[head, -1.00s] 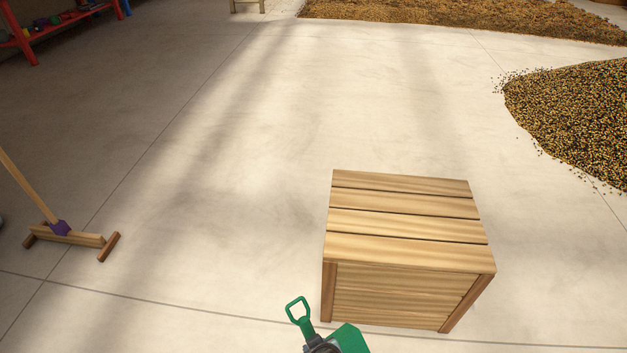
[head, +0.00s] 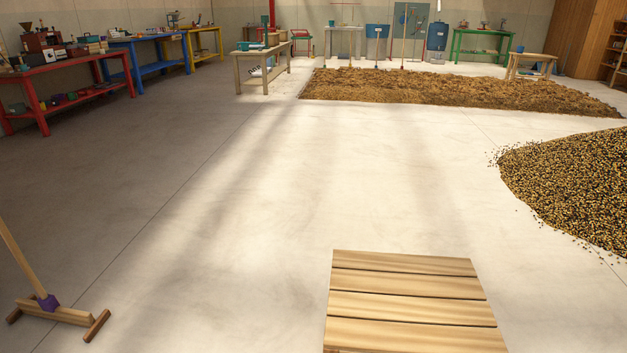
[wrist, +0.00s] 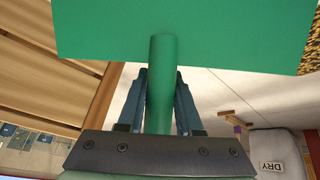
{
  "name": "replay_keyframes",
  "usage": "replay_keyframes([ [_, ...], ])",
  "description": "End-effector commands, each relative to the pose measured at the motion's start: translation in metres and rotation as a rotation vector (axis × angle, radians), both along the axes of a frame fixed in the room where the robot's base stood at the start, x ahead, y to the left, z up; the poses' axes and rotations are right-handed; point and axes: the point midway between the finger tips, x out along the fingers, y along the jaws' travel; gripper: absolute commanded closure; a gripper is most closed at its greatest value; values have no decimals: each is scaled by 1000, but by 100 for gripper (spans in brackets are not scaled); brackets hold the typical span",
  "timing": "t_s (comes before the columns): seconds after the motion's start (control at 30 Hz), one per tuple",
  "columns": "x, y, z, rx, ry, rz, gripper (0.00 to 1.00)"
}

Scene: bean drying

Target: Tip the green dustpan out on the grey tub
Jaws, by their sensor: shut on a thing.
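The green dustpan (wrist: 215,38) fills the top of the wrist view, its flat pan spread beyond my fingers. My gripper (wrist: 160,85) is shut on its round green handle, one dark finger on each side. Whether anything lies in the pan cannot be seen from here. A pale grey, rounded thing with a label reading DRY, which looks like the grey tub (wrist: 268,143), shows at the lower right of the wrist view, apart from the dustpan. The head view shows neither my gripper nor the dustpan.
A wooden crate (head: 410,300) stands at the front of the head view. A wooden rake (head: 62,312) stands at left. A bean pile (head: 575,185) is at right and a spread bean bed (head: 450,92) farther back. The middle floor (head: 260,200) is clear.

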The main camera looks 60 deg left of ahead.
Motion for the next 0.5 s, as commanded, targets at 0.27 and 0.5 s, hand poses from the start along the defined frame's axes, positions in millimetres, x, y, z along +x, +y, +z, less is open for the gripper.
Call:
replay_keyframes([
  [0.27, 1, 0, 1, 1, -2, 0, 100],
  [0.5, 0, 12, -5, -50, -4, 8, 100],
])
